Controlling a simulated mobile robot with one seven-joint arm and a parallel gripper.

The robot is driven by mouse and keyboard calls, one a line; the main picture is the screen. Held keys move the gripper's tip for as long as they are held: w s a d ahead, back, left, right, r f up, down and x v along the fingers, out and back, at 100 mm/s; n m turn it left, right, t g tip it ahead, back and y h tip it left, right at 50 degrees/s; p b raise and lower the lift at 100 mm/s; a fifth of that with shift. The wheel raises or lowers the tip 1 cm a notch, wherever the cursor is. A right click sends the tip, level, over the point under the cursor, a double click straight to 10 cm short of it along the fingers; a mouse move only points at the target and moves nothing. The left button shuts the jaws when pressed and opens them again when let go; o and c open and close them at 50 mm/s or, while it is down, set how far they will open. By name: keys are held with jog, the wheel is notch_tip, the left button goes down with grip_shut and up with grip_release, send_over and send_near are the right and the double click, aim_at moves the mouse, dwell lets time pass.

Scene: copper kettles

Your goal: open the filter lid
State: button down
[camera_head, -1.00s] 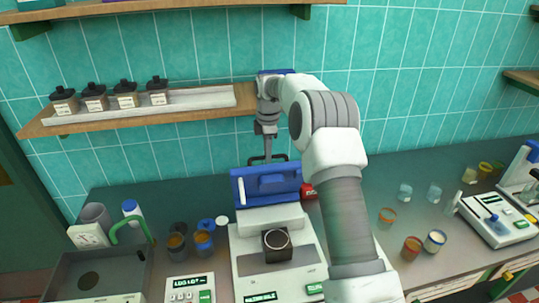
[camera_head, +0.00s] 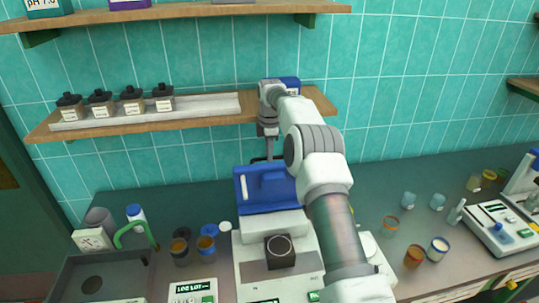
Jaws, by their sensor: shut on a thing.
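The filter lid appears to be the blue panel (camera_head: 262,188) at the back of a white machine (camera_head: 252,262) on the counter, below the shelf. The lid is raised and leans back at a slant, with a white strip on its left side. My gripper (camera_head: 268,157) points down at the lid's far upper edge, by a dark bar there. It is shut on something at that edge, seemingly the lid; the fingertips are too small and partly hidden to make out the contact. My arm covers the lid's right side.
A dark cup-like block (camera_head: 280,252) sits on the machine. Jars (camera_head: 207,247) and a sink stand at left. More jars (camera_head: 438,247) and a white instrument stand at right.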

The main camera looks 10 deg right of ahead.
jog(key=shift+s+f, duration=0.15)
jog(key=shift+f, duration=0.2)
jog(key=c, duration=0.8)
grip_release()
jog(key=shift+c, duration=0.2)
jog(key=shift+r, duration=0.15)
jog(key=shift+w+r, duration=0.1)
jog(key=shift+w, duration=0.1)
jog(key=r, duration=0.7)
jog(key=shift+s+r, duration=0.15)
jog(key=shift+s, duration=0.15)
